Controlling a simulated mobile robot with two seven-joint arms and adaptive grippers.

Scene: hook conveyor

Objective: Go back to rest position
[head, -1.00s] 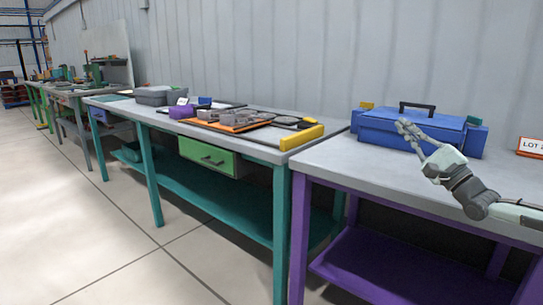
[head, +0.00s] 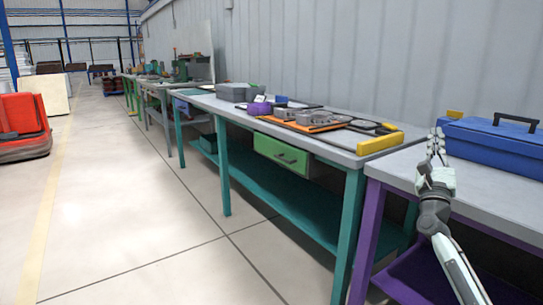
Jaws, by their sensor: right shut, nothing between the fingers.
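My right gripper (head: 437,146) is at the right of the head view, its arm reaching up from the lower right. Its fingers are together and hold nothing. It shows over the left part of the purple-legged table (head: 495,198), just left of the blue toolbox (head: 494,146). I cannot tell how high above the tabletop it is. My left gripper is not in view.
A teal-legged workbench (head: 330,140) stands left of the purple-legged table. It carries an orange tray (head: 305,126), a yellow block (head: 380,143) and a grey case (head: 237,92). A red machine (head: 22,125) stands at far left. The floor between is clear.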

